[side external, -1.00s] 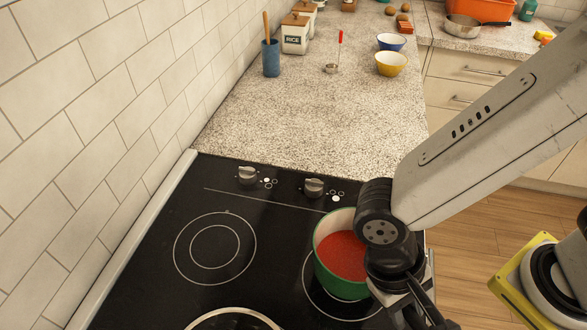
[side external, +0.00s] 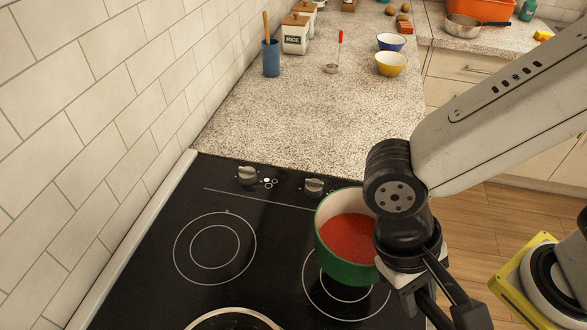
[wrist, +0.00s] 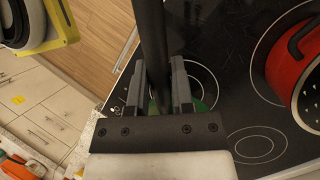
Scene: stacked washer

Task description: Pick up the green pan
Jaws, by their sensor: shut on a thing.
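The green pan (side external: 345,262) has a pale inside and holds something red. In the side view it hangs a little above the right burner of the black stove (side external: 270,265), about level. My gripper (wrist: 158,88) is shut on the pan's dark handle (wrist: 152,35), which runs between the fingers in the wrist view. In the side view my wrist hides part of the pan's right side. Only slivers of the green pan (wrist: 202,105) show behind the fingers in the wrist view.
A red pot (wrist: 283,58) stands on another burner. Part of a rim (side external: 235,311) shows at the side view's bottom edge. A tiled wall (side external: 90,130) bounds the left. Beyond the stove, the speckled counter (side external: 310,115) is mostly clear, with bowls and a rice canister (side external: 295,38) farther back.

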